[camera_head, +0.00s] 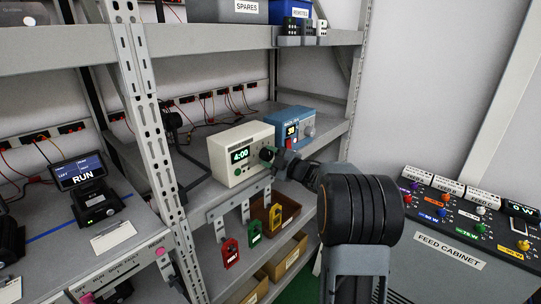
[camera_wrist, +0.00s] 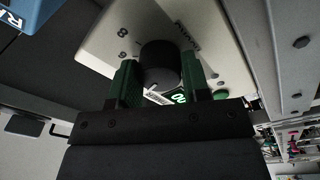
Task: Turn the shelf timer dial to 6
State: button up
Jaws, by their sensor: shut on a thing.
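The shelf timer (camera_head: 226,160) is a cream box on the middle shelf, with a green display reading 4:00. Its dark dial (camera_head: 267,154) is at the right of its front face, partly covered by my gripper (camera_head: 279,160). In the wrist view, the round black dial (camera_wrist: 158,62) sits between the two green fingers of my gripper (camera_wrist: 157,82), which is shut on it. Pale panel (camera_wrist: 112,40) with small printed marks shows around the dial, and part of the green display shows below it. The dial's pointer and most of its scale are hidden.
A blue device (camera_head: 296,125) stands on the shelf right of the timer. Red, green and yellow tags (camera_head: 254,230) hang below the shelf edge beside a brown bin (camera_head: 286,210). A grey upright post (camera_head: 155,150) stands to the left, and the feed cabinet (camera_head: 450,250) to the right.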

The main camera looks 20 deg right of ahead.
jog(key=m+p, duration=0.2)
jog(key=m, duration=0.4)
jog(key=shift+r+h, duration=0.15)
jog(key=shift+h, duration=0.15)
jog(key=m+p, duration=0.3)
jog(key=m, duration=0.2)
jog(key=shift+t, duration=0.3)
jog(key=shift+m+h, duration=0.3)
jog(key=shift+m, duration=0.1)
jog(key=o, duration=0.9)
jog(key=shift+o, duration=0.2)
jog(key=b+v, duration=0.3)
jog(key=v, duration=1.1)
jog(key=shift+w, duration=0.15)
